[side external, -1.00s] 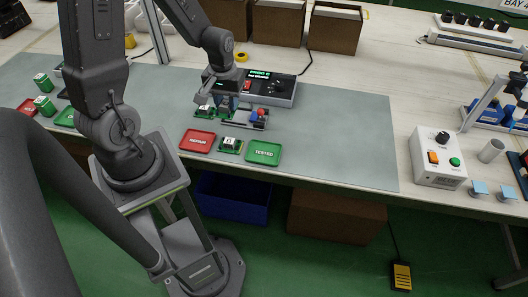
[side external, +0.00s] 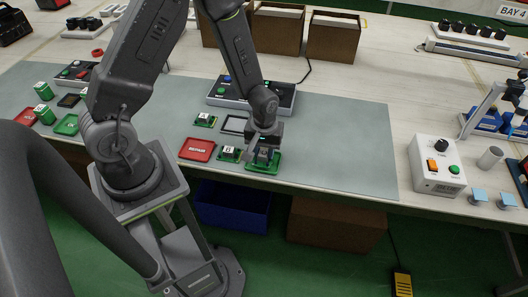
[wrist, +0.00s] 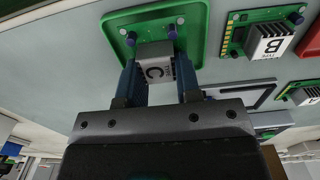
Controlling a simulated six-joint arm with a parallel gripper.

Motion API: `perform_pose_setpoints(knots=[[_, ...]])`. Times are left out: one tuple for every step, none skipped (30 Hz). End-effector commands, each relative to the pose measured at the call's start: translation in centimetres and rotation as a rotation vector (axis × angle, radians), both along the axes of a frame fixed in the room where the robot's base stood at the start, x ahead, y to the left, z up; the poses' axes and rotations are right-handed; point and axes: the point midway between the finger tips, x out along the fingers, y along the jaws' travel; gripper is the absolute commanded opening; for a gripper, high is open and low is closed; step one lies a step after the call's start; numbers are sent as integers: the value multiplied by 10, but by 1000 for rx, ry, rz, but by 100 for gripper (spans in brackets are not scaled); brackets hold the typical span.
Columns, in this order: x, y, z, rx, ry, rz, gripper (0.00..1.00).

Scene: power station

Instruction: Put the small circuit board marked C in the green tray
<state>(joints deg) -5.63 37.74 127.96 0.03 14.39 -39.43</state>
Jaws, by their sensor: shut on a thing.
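The circuit board marked C (wrist: 154,30) shows in the wrist view, with its grey block lettered C between my fingers. My gripper (wrist: 152,80) is shut on that block. In the side view my gripper (side external: 265,152) points down over the green tray (side external: 262,170) at the front of the mat. In the wrist view the board lies within the outline of the green tray (wrist: 112,40). I cannot tell whether the board touches the tray floor. My gripper hides most of the board in the side view.
A board marked B (side external: 229,154) sits just left of the green tray, close to it. A red tray (side external: 197,149) is further left. The mat to the right is clear.

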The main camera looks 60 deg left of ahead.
Motion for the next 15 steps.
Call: perform_pose_setpoints(knots=[[0,0,-7,-1,2,1,4],[0,0,-10,-1,2,0,4],[0,0,-12,0,1,0,4],[0,0,-13,0,0,0,4],[0,0,-14,0,-1,0,4],[0,0,-14,-1,-2,0,4],[0,0,-14,-1,-2,0,4],[0,0,-14,-1,-2,0,4],[0,0,-14,-1,-2,0,4],[0,0,-14,-1,-2,0,4],[0,0,-14,-1,-2,0,4],[0,0,-14,0,-1,0,4],[0,0,-14,0,-1,0,4],[0,0,-15,-1,-1,0,4],[0,0,-17,-1,-1,0,4]])
